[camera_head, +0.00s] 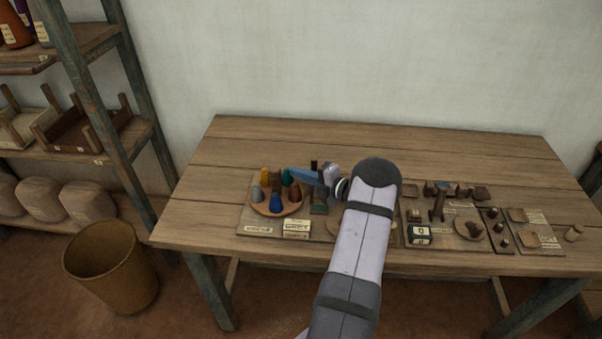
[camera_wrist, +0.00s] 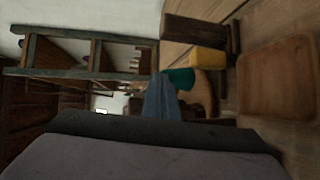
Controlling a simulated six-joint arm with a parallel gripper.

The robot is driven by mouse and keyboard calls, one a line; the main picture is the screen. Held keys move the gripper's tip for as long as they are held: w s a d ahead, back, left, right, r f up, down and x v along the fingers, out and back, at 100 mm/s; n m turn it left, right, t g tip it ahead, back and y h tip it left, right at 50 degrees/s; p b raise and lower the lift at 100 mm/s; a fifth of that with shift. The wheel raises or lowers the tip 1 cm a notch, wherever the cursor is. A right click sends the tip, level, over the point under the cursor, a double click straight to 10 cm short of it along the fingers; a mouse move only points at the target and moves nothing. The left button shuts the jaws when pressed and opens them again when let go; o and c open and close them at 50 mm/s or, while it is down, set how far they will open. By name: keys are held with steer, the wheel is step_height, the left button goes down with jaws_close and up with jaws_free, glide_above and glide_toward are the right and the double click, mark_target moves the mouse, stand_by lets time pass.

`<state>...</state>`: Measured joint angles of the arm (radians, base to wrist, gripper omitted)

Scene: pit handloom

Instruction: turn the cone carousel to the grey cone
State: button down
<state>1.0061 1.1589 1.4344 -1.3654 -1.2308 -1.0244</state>
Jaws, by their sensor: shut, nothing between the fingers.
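The cone carousel (camera_head: 262,211) is a round wooden disc at the left of the bench, with several coloured cones around a brown centre post. The grey cone (camera_head: 257,193) stands at its left edge. The blue cone (camera_head: 276,203) is at the front, the red cone (camera_head: 295,192) at the right, the yellow cone (camera_head: 264,175) at the back. My gripper (camera_head: 291,170) is shut and empty, its blue fingers reaching in from the right by the green cone (camera_head: 287,177). In the wrist view, the finger (camera_wrist: 160,98) overlaps the green cone (camera_wrist: 181,78); contact cannot be told.
A card reading GREY (camera_head: 296,225) stands in front of the carousel. A dark green block (camera_head: 319,209) is right of it. My arm hides the bench's middle. Another board (camera_head: 447,240) with small parts lies to the right. The bench's left end is clear.

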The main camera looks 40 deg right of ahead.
steer(key=shift+w+d+f+b, duration=0.15)
steer(key=shift+w+b, duration=0.15)
steer(key=shift+b, duration=0.55)
steer(key=w+b, duration=0.1)
steer(key=b, duration=0.2)
steer(key=shift+w+f, duration=0.1)
steer(key=shift+w, duration=0.05)
steer(key=w+n+y+b, duration=0.1)
steer(key=y+b, duration=0.1)
steer(key=b, duration=0.1)
steer(key=shift+d+n+g, duration=0.1)
steer(key=shift+n+g, duration=0.2)
steer(key=w+b, duration=0.2)
steer(key=b, duration=0.1)
steer(key=shift+a+b, duration=0.2)
steer(key=shift+b, duration=0.1)
steer(key=shift+w+a+r+b, duration=0.25)
steer(key=shift+w+b, duration=0.15)
steer(key=shift+b, duration=0.1)
